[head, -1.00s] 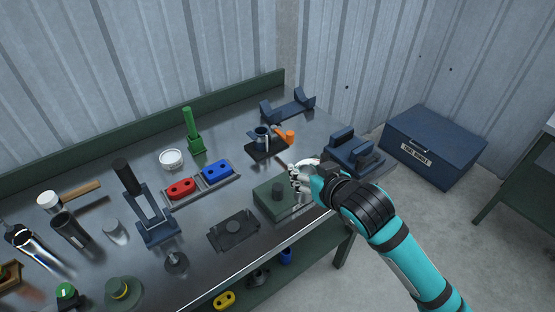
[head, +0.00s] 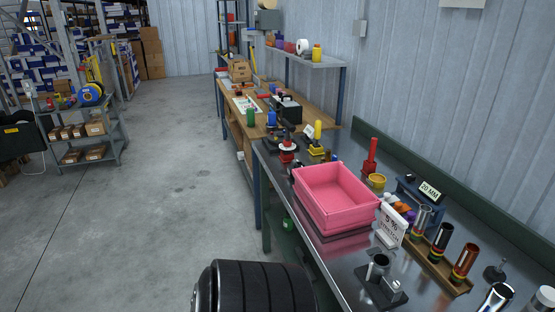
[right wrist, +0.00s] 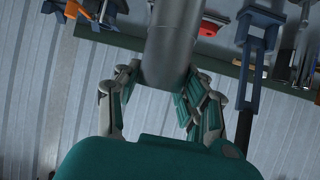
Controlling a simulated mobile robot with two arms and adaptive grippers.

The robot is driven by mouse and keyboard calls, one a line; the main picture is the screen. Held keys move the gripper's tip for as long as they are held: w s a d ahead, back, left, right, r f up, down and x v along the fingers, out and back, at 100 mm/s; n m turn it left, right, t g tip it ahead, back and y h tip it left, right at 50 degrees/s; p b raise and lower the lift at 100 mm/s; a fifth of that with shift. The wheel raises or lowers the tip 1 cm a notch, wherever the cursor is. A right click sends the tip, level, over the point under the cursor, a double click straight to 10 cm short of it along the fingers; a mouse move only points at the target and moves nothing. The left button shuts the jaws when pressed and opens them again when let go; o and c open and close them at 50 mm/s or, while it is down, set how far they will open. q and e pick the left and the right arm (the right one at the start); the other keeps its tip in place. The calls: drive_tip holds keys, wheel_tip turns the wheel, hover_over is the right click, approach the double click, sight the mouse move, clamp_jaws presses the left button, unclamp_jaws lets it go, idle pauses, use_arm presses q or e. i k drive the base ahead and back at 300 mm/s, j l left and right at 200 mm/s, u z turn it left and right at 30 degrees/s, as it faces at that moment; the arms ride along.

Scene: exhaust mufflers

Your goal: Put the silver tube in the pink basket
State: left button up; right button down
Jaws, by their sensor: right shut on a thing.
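The pink basket (head: 335,198) stands on the near part of the metal workbench in the head view. Its inside looks empty. A smooth grey-silver tube (right wrist: 170,40) runs up out of the top of the right wrist view. My right gripper (right wrist: 163,72) is shut on this tube near its lower end in that view, with fingers on both sides. The tube's other end is out of frame. Neither gripper shows in the head view, so I cannot tell how far the held tube is from the basket.
A wooden rack (head: 436,262) with several upright tubes stands right of the basket. A white sign (head: 391,226) stands between them. A dark fixture (head: 380,283) is in front, and a red post (head: 370,157) and yellow ring (head: 377,181) are behind. Open floor (head: 150,220) lies left.

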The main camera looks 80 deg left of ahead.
sight(324, 196)
drive_tip(key=j+u, duration=0.45)
drive_tip(key=i+j+u, duration=0.1)
drive_tip(key=u, duration=0.4)
drive_tip(key=i+j+u, duration=0.15)
drive_tip(key=j+u, duration=0.3)
drive_tip(key=i+j+u, duration=0.2)
drive_tip(key=u, duration=0.25)
drive_tip(key=i+j+u, duration=0.15)
drive_tip(key=i+j, duration=0.35)
drive_tip(key=i, duration=0.15)
